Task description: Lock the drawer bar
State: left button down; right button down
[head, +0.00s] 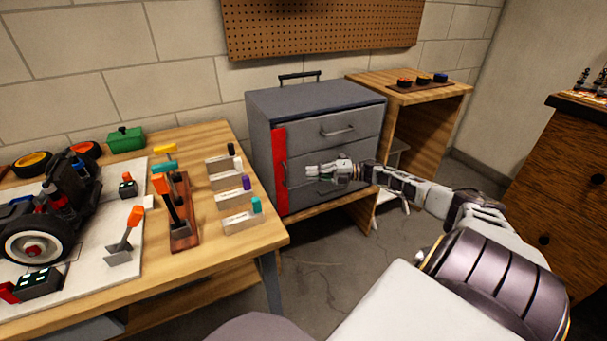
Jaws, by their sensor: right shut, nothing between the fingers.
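The grey drawer cabinet (316,103) stands beyond the workbench, with several drawers and metal handles on its front. My right gripper (308,171) is in front of the middle drawers, just right of the red bar. Its fingers are shut and empty and point left toward the bar. It partly covers the drawer front behind it. My left gripper is not in view.
A wooden workbench (215,145) at left holds an RC car (50,210), a tool rack (183,225) and several small blocks with coloured tops. A wooden stand (440,92) is right of the cabinet. A brown chest (560,190) stands at far right. The floor between is mostly clear.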

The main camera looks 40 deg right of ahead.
jog(key=shift+v, duration=2.85)
jog(key=shift+d, duration=0.1)
